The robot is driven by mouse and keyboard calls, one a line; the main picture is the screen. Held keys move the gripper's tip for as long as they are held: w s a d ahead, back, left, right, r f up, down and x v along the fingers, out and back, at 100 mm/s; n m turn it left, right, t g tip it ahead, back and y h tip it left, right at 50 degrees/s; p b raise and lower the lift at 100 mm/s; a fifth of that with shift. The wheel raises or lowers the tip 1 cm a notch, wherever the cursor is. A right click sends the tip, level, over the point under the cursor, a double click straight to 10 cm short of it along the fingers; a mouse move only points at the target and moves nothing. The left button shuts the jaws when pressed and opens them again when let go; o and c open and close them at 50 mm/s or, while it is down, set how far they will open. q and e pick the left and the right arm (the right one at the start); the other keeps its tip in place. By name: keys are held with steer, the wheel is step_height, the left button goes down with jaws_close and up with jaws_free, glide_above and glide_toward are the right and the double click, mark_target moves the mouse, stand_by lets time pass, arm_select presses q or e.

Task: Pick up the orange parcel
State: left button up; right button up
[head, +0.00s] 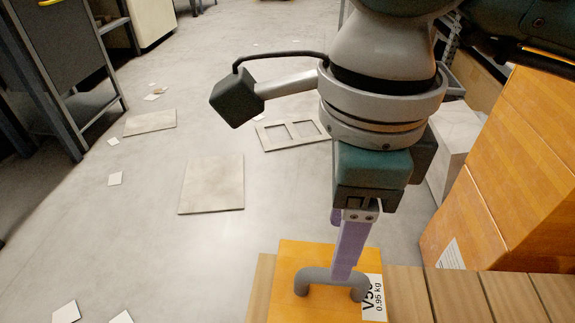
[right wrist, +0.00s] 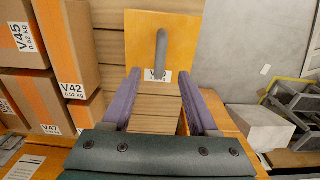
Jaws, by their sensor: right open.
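The orange parcel (head: 293,255) sits on wooden slats at the bottom of the head view. It has a grey arched handle (head: 318,274) and a white label reading 0.95 kg, with its code partly covered. In the right wrist view the parcel (right wrist: 185,35) is at the top middle, with its handle (right wrist: 160,55) upright in the picture. My right gripper (head: 342,272) overlaps the handle in the head view. In the right wrist view its two purple fingers (right wrist: 162,82) are apart, with the handle lined up between and slightly beyond their tips. My left gripper is not in view.
Brown cartons with orange bands (right wrist: 75,50) stand at left in the right wrist view. A tall orange stack (head: 520,150) rises at right in the head view. A white box (right wrist: 258,130) is to the right. The grey floor (head: 150,240) holds flat panels and scraps.

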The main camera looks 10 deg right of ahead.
mark_target(303, 291)
step_height(303, 291, down, 5)
steer(key=shift+s+r+b, duration=0.15)
steer(key=shift+b, duration=0.75)
step_height(303, 291, down, 5)
steer(key=b, duration=0.2)
steer(key=shift+d+b, duration=0.15)
steer(key=shift+b, duration=0.15)
jaws_close()
steer(key=shift+w+r, duration=0.1)
steer(key=shift+w, duration=0.1)
